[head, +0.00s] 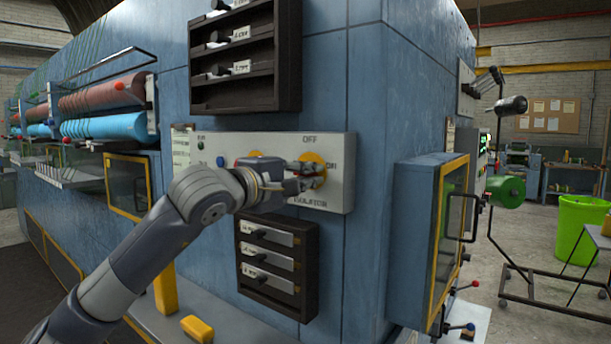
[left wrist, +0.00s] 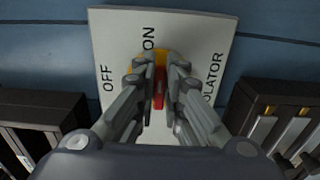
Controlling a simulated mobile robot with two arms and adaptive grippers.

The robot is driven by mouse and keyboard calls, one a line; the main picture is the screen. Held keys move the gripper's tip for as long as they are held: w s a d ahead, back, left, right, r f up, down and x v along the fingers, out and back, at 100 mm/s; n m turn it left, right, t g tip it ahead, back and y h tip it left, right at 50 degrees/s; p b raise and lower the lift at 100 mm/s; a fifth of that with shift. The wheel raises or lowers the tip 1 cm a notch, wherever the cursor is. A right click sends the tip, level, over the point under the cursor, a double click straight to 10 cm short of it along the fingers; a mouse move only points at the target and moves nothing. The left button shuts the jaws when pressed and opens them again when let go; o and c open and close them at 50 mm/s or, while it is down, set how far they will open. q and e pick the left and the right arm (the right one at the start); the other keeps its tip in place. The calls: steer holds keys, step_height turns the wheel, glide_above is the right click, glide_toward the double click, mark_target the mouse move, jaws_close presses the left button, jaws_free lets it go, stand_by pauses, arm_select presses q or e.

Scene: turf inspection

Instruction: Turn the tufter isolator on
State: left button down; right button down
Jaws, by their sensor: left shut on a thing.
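The isolator panel (head: 340,196) is a pale plate on the blue machine wall, with OFF above the switch, ON to its right and ISOLATOR below. The switch has a yellow disc (head: 314,157) and a red handle (left wrist: 159,92). My left gripper (head: 309,177) is at the switch, and its fingers are shut on the red handle, one on each side in the left wrist view (left wrist: 160,88). There the handle lies along the line toward the ON mark, with OFF off to the left. The fingers hide part of the handle and disc. My right gripper is not in view.
Dark racks with labelled slots sit above (head: 246,97) and below (head: 276,297) the panel. A yellow-framed glazed box (head: 424,230) juts out at the right. Rollers (head: 105,128) are at the left. A green bin (head: 581,224) stands farther back.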

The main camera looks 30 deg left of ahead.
arm_select(q)
steer(key=shift+d+f, duration=0.1)
steer(key=shift+f, duration=0.1)
steer(key=c, duration=1.7)
jaws_free()
steer(key=shift+r, duration=0.1)
steer(key=shift+s, duration=0.55)
steer(key=shift+s+a, duration=0.15)
steer(key=shift+s, duration=1.7)
steer(key=shift+s+a, duration=0.2)
steer(key=shift+s, duration=1.6)
steer(key=shift+s+a, duration=0.15)
steer(key=shift+s, duration=1.7)
